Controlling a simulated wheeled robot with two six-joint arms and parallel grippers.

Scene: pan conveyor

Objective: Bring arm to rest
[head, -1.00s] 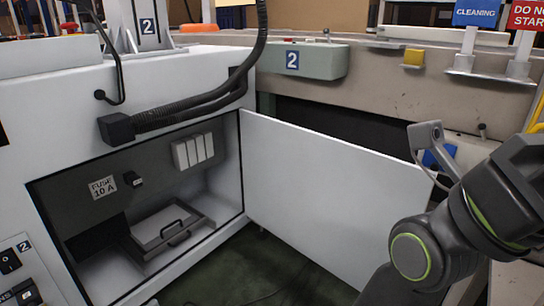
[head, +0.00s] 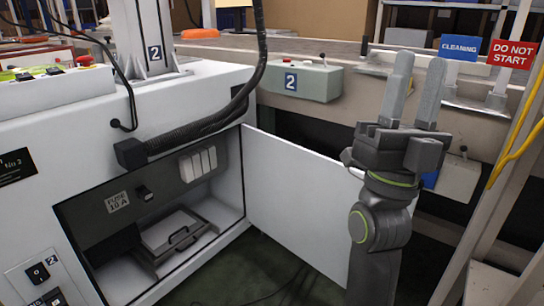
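My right arm comes up from the bottom right of the head view. Its gripper (head: 416,92) points upward, with its two grey fingers apart and nothing between them. It stands in front of the conveyor side, at the right end of the open white cabinet door (head: 295,195), whose edge it partly hides. Whether it touches the door cannot be told. My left gripper is not in view.
The open cabinet (head: 150,225) at left holds a fuse label, switches and a drawer with a handle (head: 180,237). A grey control box (head: 300,81) marked 2 sits on the conveyor edge. CLEANING (head: 459,48) and DO NOT START (head: 514,54) signs stand at right, near a yellow cable (head: 518,150).

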